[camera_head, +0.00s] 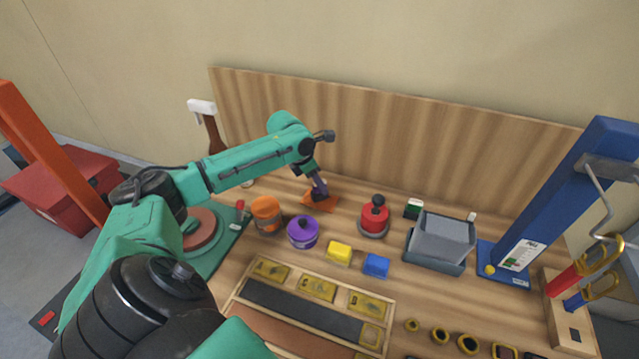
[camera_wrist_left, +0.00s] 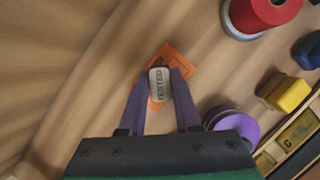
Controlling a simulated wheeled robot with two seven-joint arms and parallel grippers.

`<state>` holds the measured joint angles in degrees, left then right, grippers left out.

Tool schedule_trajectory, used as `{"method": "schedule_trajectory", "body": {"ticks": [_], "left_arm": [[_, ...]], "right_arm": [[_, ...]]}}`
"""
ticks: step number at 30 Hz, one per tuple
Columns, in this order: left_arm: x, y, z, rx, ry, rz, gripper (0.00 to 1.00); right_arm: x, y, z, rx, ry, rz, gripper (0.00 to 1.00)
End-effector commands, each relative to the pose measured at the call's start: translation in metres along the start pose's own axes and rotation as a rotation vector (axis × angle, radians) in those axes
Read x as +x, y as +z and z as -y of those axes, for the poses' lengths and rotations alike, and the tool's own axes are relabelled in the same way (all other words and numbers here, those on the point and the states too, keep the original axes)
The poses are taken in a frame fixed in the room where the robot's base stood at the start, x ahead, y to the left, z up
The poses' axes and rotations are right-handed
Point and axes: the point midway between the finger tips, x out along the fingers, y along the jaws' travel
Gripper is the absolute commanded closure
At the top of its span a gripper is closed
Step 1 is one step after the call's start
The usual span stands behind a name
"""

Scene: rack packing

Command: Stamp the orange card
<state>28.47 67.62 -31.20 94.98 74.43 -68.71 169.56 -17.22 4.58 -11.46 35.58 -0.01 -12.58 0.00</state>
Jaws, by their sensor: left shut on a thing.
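The orange card (camera_head: 327,204) lies on the wooden bench near the back board. It also shows in the left wrist view (camera_wrist_left: 180,60), partly covered by my gripper and the stamp. My left gripper (camera_head: 319,191) reaches down over the card. In the left wrist view its purple fingers (camera_wrist_left: 160,88) are shut on a small stamp (camera_wrist_left: 159,82) with a pale top marked TESTED. The stamp is over the card; I cannot tell whether its underside touches it. My right gripper is not in view.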

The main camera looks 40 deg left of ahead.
Motion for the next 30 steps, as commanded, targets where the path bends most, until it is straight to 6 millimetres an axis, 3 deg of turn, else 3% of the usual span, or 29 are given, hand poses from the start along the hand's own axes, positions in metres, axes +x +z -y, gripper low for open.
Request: {"method": "schedule_trajectory", "body": {"ticks": [30], "left_arm": [[0.0071,-0.0028,-0.0004,0.000,0.001,0.001,1.00]], "right_arm": [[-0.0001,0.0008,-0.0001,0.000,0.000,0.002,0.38]]}}
